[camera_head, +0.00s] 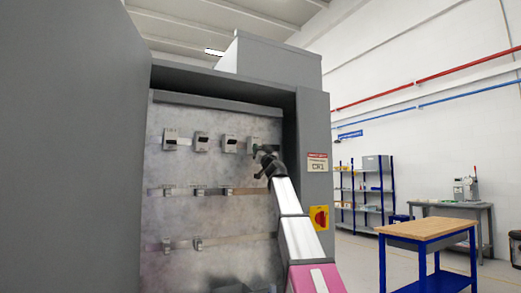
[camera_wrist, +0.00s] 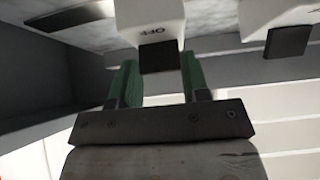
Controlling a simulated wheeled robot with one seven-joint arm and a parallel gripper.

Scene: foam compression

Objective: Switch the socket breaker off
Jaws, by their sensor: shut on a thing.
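In the head view, my gripper (camera_head: 266,158) reaches into the open grey cabinet at the right end of the top breaker row. The breaker there (camera_head: 252,141) is partly hidden behind it. In the wrist view, my gripper (camera_wrist: 158,72) has its green fingers on either side of the black lever (camera_wrist: 159,57) of a white breaker (camera_wrist: 150,14), shut on it. The word OFF shows on the breaker body above the lever. The breaker names are too small to read, so I cannot tell which is the socket breaker.
Other breakers line the top row (camera_head: 201,142), with smaller ones on the lower rails (camera_head: 197,243). In the wrist view, a neighbouring lever (camera_wrist: 287,40) is close at the right. The cabinet door (camera_head: 75,150) stands open at left; a red rotary switch (camera_head: 319,218) is on the side.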

